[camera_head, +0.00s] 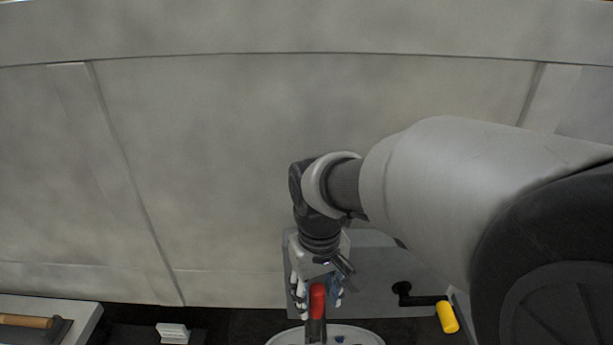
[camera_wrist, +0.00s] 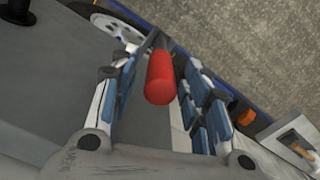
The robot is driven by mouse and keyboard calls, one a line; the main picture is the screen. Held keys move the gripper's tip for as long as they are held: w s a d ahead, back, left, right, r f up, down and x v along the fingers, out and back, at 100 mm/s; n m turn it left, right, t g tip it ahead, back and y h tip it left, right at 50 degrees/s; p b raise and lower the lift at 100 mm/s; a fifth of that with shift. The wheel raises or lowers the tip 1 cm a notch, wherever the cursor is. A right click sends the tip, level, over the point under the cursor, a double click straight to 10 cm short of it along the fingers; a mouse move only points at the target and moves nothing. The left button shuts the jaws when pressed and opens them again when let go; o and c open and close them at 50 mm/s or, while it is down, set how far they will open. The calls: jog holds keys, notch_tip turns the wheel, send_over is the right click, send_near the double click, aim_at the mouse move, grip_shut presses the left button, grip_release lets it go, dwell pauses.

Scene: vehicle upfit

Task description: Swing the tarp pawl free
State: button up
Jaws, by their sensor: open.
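A red cylindrical grip (camera_head: 317,301) on a dark lever, apparently the pawl's handle, shows below my gripper in the head view. In the wrist view the red grip (camera_wrist: 160,78) lies between my two blue-padded fingers. My gripper (camera_head: 320,292) is open, with a finger on each side of the grip. Gaps show between the grip and both pads in the wrist view, so the fingers look apart from it. A white round disc (camera_wrist: 115,28) with holes lies beyond, near the lever's far end. The pawl's tip and how it engages cannot be made out.
A black crank with a yellow handle (camera_head: 447,316) stands right of my gripper. A grey housing (camera_head: 370,275) lies behind it. A large grey panel (camera_head: 220,150) fills the background. A wooden handle (camera_head: 25,321) lies on a ledge at lower left, with a small white block (camera_head: 172,333) nearby.

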jog(key=shift+f, duration=0.1)
jog(key=shift+c, duration=0.4)
grip_shut()
dwell(0.3)
